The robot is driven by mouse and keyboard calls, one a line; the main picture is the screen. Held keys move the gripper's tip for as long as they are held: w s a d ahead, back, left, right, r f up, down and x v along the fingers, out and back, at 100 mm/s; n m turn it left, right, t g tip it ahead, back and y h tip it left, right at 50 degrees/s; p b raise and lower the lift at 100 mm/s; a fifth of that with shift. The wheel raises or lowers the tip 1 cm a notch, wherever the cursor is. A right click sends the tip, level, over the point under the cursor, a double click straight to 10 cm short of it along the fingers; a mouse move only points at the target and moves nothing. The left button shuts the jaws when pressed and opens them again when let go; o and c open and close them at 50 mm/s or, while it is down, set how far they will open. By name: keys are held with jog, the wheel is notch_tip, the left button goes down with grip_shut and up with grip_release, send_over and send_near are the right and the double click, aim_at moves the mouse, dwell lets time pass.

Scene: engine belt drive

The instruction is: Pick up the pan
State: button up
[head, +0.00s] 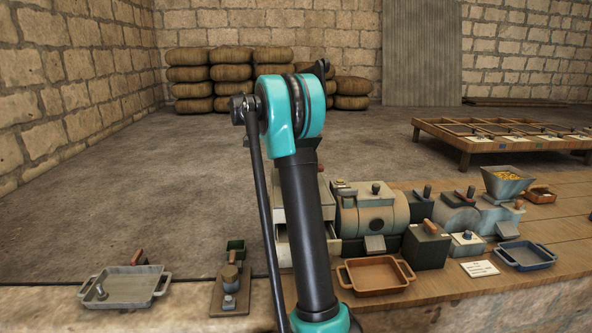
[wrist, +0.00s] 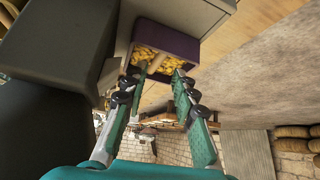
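In the wrist view, my gripper (wrist: 155,77) is open, with its two green fingers apart. Ahead of the fingertips is a dark purple pan-like container (wrist: 170,36) holding yellow pieces. A wooden handle (wrist: 157,63) shows between the fingertips; I cannot tell whether they touch it. In the head view, my arm hides the gripper and this container. Other pans there are a grey pan (head: 125,288) at left, an orange-brown pan (head: 376,275) right of my arm, and a blue pan (head: 525,255) at far right. I cannot tell which one the task means.
Grey machines (head: 375,218) with a dark green box (head: 427,246) line the wooden bench behind the orange-brown pan. A hopper (head: 507,184) with yellow pieces stands at right. In the wrist view, a dark grey block (wrist: 60,40) is close on the left. Open floor lies behind.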

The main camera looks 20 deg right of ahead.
jog(key=shift+x, duration=2.65)
jog(key=shift+s+a, duration=0.1)
jog(key=shift+s, duration=0.05)
jog(key=shift+c, duration=0.5)
grip_shut()
